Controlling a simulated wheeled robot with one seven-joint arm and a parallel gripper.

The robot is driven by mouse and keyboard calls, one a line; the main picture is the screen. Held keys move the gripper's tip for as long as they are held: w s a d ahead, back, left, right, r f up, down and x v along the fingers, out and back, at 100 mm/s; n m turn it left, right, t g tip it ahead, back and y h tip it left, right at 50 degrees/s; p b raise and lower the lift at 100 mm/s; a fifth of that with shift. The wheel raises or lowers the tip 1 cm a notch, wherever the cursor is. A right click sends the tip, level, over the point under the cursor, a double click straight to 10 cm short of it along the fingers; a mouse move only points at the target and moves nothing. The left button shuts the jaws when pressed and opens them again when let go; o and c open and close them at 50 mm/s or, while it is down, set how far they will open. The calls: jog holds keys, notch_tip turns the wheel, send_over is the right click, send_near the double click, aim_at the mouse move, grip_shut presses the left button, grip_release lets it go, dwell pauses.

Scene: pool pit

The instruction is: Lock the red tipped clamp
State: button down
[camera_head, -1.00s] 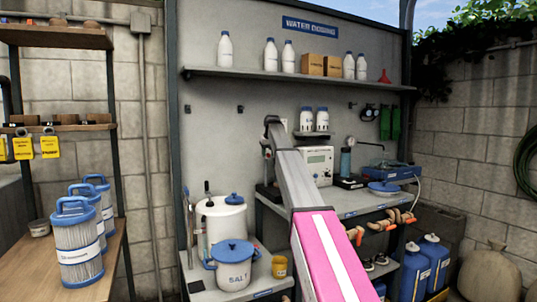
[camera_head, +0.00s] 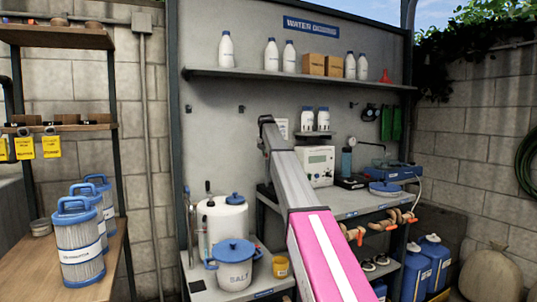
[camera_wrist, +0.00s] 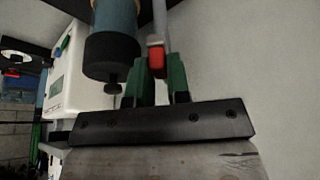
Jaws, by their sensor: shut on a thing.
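The clamp's red tip (camera_wrist: 157,62) shows in the wrist view, on a pale grey lever that rises out of the top of the picture. My gripper (camera_wrist: 157,82) has its green fingers on both sides of the lever just below the red tip, shut on it. A teal cylinder with a black lower end (camera_wrist: 113,45) stands close to the left of the lever. The rest of the clamp is out of the picture or hidden. In the head view my arm covers the gripper and the clamp.
A white instrument with a display (camera_head: 318,160) stands on the bench, and shows at the left of the wrist view. A blue-lidded salt pot (camera_head: 234,272) and a yellow cup (camera_head: 281,267) sit on the lower shelf. White bottles (camera_head: 271,54) line the upper shelf.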

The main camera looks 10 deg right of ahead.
jog(key=shift+w+a+m+g+h, duration=0.5)
jog(key=shift+w+a+m+h, duration=0.15)
jog(key=shift+m, duration=1.45)
jog(key=shift+w+a+m+g+h, duration=0.55)
jog(key=shift+a+m, duration=0.2)
jog(key=shift+m, duration=1.35)
jog(key=shift+w+a+m+g+h, duration=0.45)
jog(key=shift+w+a+m+h, duration=0.2)
jog(key=shift+m, duration=1.45)
jog(key=c, duration=1.1)
grip_release()
jog(key=s+a+r, duration=0.1)
jog(key=a, duration=0.3)
jog(key=s+a+r, duration=0.1)
jog(key=a, duration=0.3)
jog(key=s+a, duration=0.2)
jog(key=a, duration=0.2)
jog(key=shift+a+r, duration=0.3)
jog(key=shift+r, duration=0.1)
